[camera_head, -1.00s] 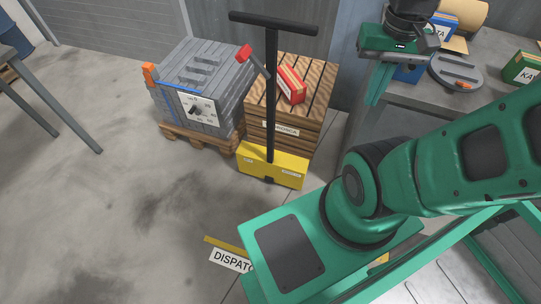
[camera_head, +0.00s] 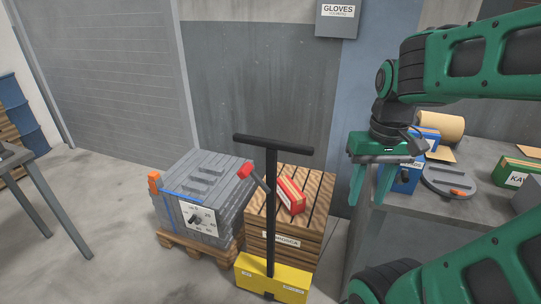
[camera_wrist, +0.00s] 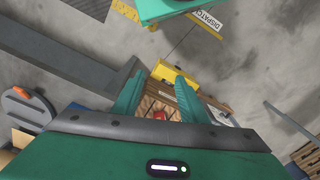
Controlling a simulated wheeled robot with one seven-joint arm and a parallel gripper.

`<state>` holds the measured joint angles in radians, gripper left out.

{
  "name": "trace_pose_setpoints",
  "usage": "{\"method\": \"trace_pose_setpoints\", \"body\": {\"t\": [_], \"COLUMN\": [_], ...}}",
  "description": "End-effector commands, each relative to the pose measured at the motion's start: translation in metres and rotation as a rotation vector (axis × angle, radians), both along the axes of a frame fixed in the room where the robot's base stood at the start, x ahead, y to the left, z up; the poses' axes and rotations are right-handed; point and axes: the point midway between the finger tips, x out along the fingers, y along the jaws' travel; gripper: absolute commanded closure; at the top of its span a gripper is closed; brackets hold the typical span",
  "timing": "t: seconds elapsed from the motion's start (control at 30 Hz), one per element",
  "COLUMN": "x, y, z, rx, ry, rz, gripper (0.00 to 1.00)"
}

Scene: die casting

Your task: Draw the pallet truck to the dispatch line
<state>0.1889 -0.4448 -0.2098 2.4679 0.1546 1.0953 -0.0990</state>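The pallet truck has a yellow base (camera_head: 272,278) and an upright black T-shaped handle (camera_head: 272,145) with a red part on its side. A slatted wooden crate (camera_head: 318,212) stands behind the base, with a red box (camera_head: 290,195) on top. My gripper (camera_head: 371,200) is open and empty, to the right of the handle and apart from it, fingers pointing down. In the wrist view the open fingers (camera_wrist: 152,90) frame the crate below, and the yellow base (camera_wrist: 177,72) shows beyond them. The DISPATCH label (camera_wrist: 208,20) and yellow floor marking (camera_wrist: 130,15) show only in the wrist view.
A grey ribbed block with a dial (camera_head: 200,195) sits on a wooden pallet (camera_head: 190,245) left of the truck. A grey workbench (camera_head: 440,210) with boxes stands at the right. A table (camera_head: 35,165) and blue drum (camera_head: 20,115) are at the left. Open floor lies at front left.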

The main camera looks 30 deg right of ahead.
Motion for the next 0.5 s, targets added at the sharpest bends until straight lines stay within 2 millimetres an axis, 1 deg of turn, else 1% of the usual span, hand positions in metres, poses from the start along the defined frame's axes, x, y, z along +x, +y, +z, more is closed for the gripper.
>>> {"method": "trace_pose_setpoints", "body": {"t": [0.03,0.07,0.1,0.17,0.2,0.27,0.3,0.37,0.4,0.5], "x": [0.024,0.038,0.059,0.09,0.11,0.141,0.161,0.19,0.209,0.25], "y": [-0.001,0.0,0.001,0.004,0.008,0.014,0.019,0.028,0.035,0.052], "z": [0.012,0.019,0.03,0.044,0.054,0.066,0.074,0.084,0.09,0.102], "rx": [0.0,0.001,0.001,0.002,0.002,0.001,0.001,0.0,-0.002,-0.006], "ry": [0.001,-0.001,-0.004,-0.007,-0.007,-0.01,-0.011,-0.011,-0.011,-0.01], "rz": [0.071,0.121,0.192,0.304,0.38,0.491,0.567,0.681,0.753,0.924], "gripper": [0.61,0.61,0.61,0.61,0.61,0.61,0.61,0.61,0.61,0.61]}}
